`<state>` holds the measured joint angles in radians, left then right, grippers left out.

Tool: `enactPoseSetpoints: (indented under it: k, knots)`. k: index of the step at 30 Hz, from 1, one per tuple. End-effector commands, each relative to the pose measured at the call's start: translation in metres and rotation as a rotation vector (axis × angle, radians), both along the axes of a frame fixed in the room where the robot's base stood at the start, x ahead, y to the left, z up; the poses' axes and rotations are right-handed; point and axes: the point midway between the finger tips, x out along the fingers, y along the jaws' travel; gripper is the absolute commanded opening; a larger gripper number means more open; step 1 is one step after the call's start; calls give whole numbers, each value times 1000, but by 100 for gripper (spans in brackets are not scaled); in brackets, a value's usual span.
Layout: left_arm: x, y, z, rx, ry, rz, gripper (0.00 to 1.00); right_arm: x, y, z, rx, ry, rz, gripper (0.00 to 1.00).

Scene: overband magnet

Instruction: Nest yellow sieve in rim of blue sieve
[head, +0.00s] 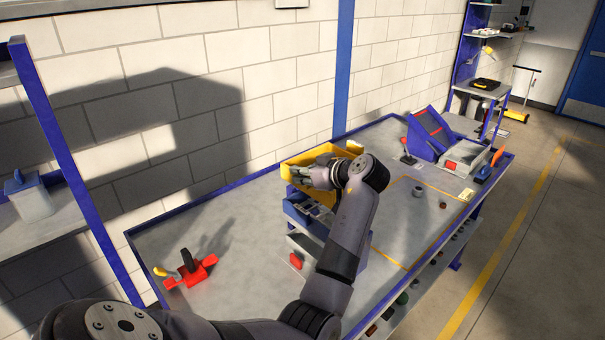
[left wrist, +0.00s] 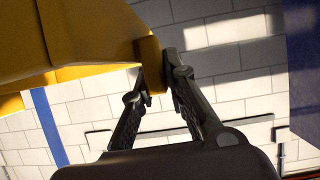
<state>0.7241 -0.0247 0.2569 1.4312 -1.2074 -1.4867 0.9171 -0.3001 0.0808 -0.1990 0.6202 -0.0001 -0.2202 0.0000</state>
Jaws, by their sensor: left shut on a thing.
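The yellow sieve (head: 289,172), a box-like frame, shows in the head view directly above and slightly behind the blue sieve (head: 293,214). My left gripper (head: 313,174) is at the near side of the yellow sieve. In the left wrist view, the left gripper (left wrist: 156,82) is shut on a small yellow block on the edge of the yellow sieve (left wrist: 95,35). The blue sieve sits on a grey unit on the bench, partly hidden by my arm. I cannot tell whether the two sieves touch. My right gripper is not in view.
The grey bench (head: 235,225) has a blue raised edge. A red clamp-like tool (head: 190,272) lies at its left end. A blue sloped unit (head: 428,135) and small parts stand at the right. A brick wall (head: 290,90) rises behind.

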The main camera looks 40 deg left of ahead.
Motion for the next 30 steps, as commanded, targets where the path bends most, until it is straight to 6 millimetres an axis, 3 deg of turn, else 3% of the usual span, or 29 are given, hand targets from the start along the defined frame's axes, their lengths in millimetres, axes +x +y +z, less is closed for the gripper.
enactPoseSetpoints:
  k: [8, 24, 30]
  knots:
    - [0, -3, 1, -4, -4, 0, 0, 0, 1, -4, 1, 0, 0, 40]
    - [0, -3, -47, -3, -1, 1, 0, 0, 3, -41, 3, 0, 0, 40]
    - [0, -2, -56, -3, -2, 0, 0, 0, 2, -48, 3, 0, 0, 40]
